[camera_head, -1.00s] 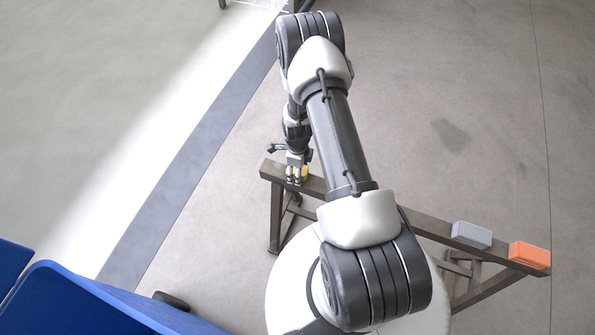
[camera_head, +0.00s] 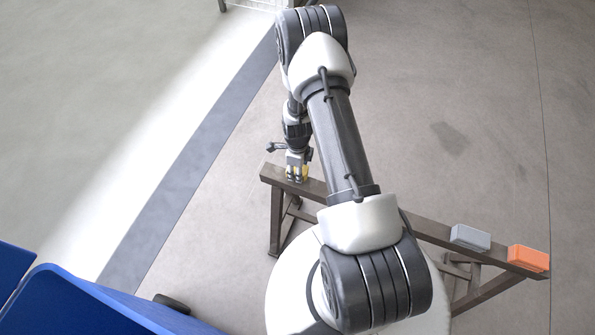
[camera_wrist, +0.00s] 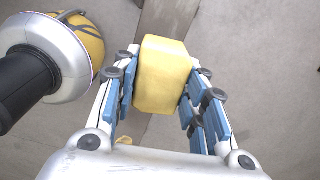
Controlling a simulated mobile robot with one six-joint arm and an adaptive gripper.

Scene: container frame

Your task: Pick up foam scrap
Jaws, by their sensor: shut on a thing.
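The foam scrap appears as a yellow block (camera_wrist: 164,76) between the blue-padded fingers of my gripper (camera_wrist: 163,88) in the wrist view. The fingers are shut on its two sides. In the head view my gripper (camera_head: 297,176) points down at the left end of a long brown beam (camera_head: 375,213), and only a little of the yellow block (camera_head: 306,172) shows beside the fingers. I cannot tell whether the block still touches the beam.
A grey block (camera_head: 470,237) and an orange block (camera_head: 528,258) sit on the right part of the beam. Blue panels (camera_head: 85,305) stand at the lower left. A wire-mesh structure stands at the top edge. The floor left of the beam is mostly open.

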